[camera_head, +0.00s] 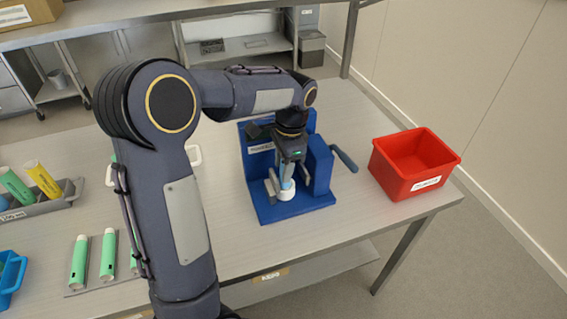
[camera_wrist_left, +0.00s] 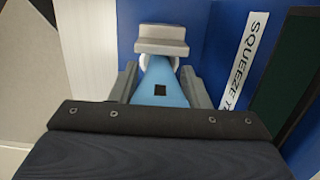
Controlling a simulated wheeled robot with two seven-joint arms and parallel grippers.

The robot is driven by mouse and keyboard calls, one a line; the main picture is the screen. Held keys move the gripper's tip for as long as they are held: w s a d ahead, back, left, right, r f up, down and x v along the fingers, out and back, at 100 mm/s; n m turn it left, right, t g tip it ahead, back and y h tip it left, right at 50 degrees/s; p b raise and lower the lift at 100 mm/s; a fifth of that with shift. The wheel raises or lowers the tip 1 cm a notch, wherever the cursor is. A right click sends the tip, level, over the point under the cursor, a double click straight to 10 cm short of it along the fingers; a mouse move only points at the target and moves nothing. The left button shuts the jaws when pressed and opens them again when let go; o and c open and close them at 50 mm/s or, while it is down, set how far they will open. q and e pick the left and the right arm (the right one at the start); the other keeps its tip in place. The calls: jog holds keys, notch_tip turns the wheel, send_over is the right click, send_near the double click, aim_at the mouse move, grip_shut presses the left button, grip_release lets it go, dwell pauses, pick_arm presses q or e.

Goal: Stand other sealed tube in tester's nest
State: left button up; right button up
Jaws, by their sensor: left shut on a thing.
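The blue tester (camera_head: 290,209) stands on the table, with a white round nest (camera_head: 288,192) at its front. My left gripper (camera_head: 286,178) points down over the nest and is shut on a light blue tube (camera_head: 289,171). The tube also shows in the left wrist view (camera_wrist_left: 163,74), tapering between the two grey fingers, with a small dark square on its face. The tube's lower end is at the white nest; I cannot tell whether it is fully seated. A grey block (camera_wrist_left: 160,37) of the tester lies just beyond the tube. My right gripper is not in view.
A red bin (camera_head: 398,186) stands right of the tester, and the tester's lever (camera_head: 345,158) reaches toward it. Green tubes (camera_head: 108,254) lie on a grey mat at left front. A grey tray (camera_head: 40,207) holds green and yellow tubes. A blue container (camera_head: 9,275) is at the left edge.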

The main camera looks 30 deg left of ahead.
pick_arm(q)
jog(key=o, duration=1.1)
jog(key=r, duration=0.7)
jog(key=shift+w+d+r, duration=0.3)
jog(key=shift+w+r, duration=0.05)
